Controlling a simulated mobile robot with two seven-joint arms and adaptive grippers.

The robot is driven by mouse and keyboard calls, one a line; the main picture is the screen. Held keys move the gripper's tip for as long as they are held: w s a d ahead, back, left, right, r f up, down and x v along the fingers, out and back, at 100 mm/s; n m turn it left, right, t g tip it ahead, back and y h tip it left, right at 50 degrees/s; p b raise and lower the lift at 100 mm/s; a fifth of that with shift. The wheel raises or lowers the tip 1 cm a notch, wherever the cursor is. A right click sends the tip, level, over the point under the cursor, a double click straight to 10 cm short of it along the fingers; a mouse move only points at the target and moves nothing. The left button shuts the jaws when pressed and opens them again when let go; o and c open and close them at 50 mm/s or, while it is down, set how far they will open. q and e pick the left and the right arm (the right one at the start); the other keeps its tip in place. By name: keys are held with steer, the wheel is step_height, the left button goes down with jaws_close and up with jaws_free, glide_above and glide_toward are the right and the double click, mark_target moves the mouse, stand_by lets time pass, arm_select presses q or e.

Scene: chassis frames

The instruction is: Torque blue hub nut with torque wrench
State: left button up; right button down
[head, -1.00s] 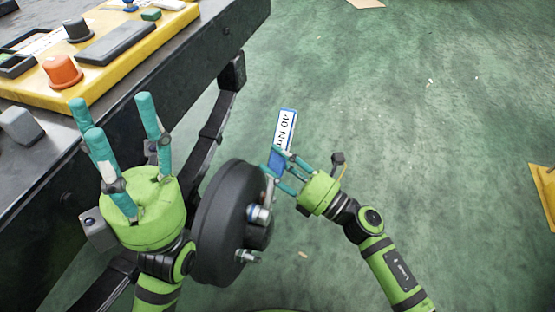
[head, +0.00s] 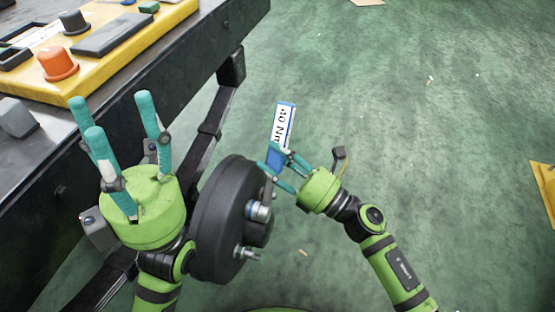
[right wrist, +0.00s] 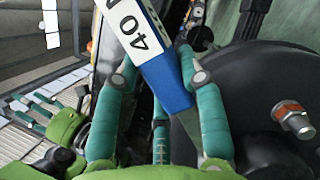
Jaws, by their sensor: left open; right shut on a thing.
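The torque wrench (head: 283,127) is blue with a white label reading about 40 Nm. My right gripper (head: 272,165) is shut on it, to the right of the hub. In the right wrist view the wrench (right wrist: 163,82) lies slanted between my fingers. The black hub (head: 217,218) stands on edge beside the bench, with metal studs on its right face. A bluish nut (head: 258,211) sits on the upper stud; a lower stud (head: 247,253) also shows. I cannot tell whether the wrench head touches the nut. My left gripper (head: 120,125) is open and empty, fingers pointing up, left of the hub.
The dark bench (head: 180,85) fills the upper left. On it are a yellow tray (head: 150,40), an orange knob (head: 57,63) and a grey block (head: 15,117). A yellow object (head: 546,190) stands at the right edge. The green floor on the right is mostly clear.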

steer(key=shift+r, duration=0.15)
steer(key=shift+s+d, duration=0.1)
steer(key=shift+s+d, duration=0.2)
steer(key=shift+d, duration=0.45)
steer(key=shift+s+d, duration=0.2)
steer(key=shift+d, duration=0.45)
steer(key=d, duration=0.1)
steer(key=s+d, duration=0.1)
steer(key=d, duration=0.1)
steer(key=d+b, duration=0.1)
steer(key=shift+s+d, duration=0.3)
steer(key=shift+d, duration=0.1)
